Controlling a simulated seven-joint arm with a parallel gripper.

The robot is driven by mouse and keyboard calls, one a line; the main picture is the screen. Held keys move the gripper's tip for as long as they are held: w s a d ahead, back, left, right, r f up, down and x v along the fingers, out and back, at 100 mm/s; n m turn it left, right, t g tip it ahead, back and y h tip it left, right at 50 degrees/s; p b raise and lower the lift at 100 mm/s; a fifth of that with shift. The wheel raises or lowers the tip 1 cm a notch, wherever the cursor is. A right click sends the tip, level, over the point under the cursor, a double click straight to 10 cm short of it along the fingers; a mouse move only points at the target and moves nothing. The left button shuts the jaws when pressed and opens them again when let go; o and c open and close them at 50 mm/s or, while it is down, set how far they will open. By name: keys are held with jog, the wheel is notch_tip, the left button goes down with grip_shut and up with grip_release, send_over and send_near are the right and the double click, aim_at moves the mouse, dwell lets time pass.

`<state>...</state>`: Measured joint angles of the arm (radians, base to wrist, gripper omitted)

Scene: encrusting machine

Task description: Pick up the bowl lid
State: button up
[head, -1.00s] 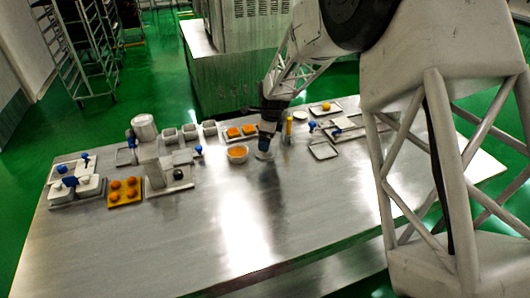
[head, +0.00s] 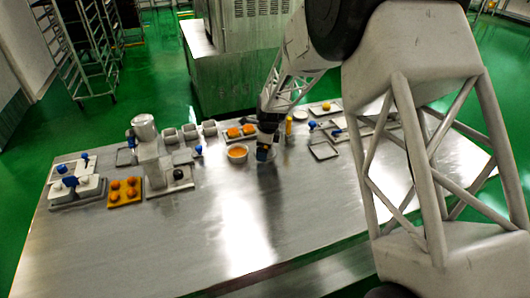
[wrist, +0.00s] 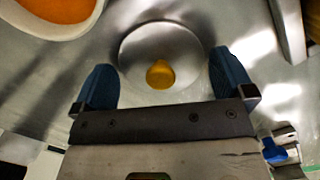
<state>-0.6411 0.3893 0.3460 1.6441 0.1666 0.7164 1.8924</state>
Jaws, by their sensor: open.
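The bowl lid (wrist: 135,50) is a pale round disc with a yellow-orange knob (wrist: 160,75) at its middle. It lies on the metal table in the wrist view. My gripper (wrist: 160,68) is open, with one blue finger to each side of the lid and the knob between them. Nothing is held. In the head view my gripper (head: 264,153) is low over the table, and it largely hides the lid. A bowl with orange filling (head: 237,151) stands just left of my gripper. The bowl's rim also shows in the wrist view (wrist: 50,35), at the top left.
A yellow upright item (head: 288,126) stands close to the right of my gripper. A tray with orange pieces (head: 240,131) is behind the bowl. The front of the table (head: 200,240) is clear.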

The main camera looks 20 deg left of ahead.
jog(key=c, duration=0.6)
jog(key=shift+r, duration=0.1)
jog(key=shift+r, duration=1.45)
jog(key=shift+s+d+r, duration=0.15)
jog(key=shift+r, duration=0.1)
jog(key=s+d, duration=0.3)
jog(key=s, duration=0.1)
jog(key=s+d+r, duration=0.1)
jog(key=s+d, duration=0.2)
jog(key=s, duration=0.1)
jog(key=s+d, duration=0.3)
jog(key=s, duration=0.1)
jog(key=shift+s+d+r, duration=0.2)
jog(key=w+a+r, duration=0.2)
jog(key=a, duration=0.4)
jog(key=w+a+r, duration=0.1)
jog(key=w+a, duration=0.1)
jog(key=a, duration=0.4)
jog(key=w+a+r, duration=0.2)
jog(key=a, duration=0.4)
jog(key=shift+r, duration=0.3)
